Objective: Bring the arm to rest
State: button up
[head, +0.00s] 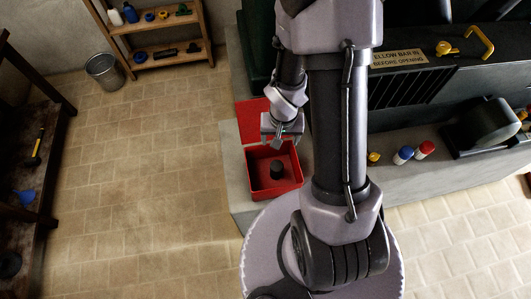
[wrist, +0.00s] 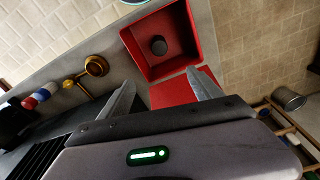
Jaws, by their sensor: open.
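My gripper (head: 283,136) hangs above the red box in the head view, partly hidden by my own arm. In the wrist view its two fingers (wrist: 165,98) stand wide apart with nothing between them. The arm is raised and bent over the grey ledge (head: 238,188). The red box (head: 291,191) is open and holds a dark round piece (head: 277,168). The same box (wrist: 190,68) and dark piece (wrist: 158,45) show beyond the fingers in the wrist view.
A dark machine with a yellow handle (head: 481,42) and a sign (head: 398,58) stands right. A wooden shelf (head: 172,48), a metal bucket (head: 105,70) and a dark bench (head: 45,160) border clear floor at left.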

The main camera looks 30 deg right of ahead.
jog(key=s+a+r+t+y+b, duration=0.1)
jog(key=s+a+r+b, duration=0.3)
jog(key=b, duration=0.7)
jog(key=s+a+r+n+t+y+b, duration=0.1)
jog(key=s+a+r+t+b, duration=0.2)
jog(key=a+b, duration=0.6)
jog(key=shift+s+a+r+t+y+b, duration=0.3)
jog(key=shift+s+r+b, duration=0.3)
jog(key=shift+s+b, duration=0.65)
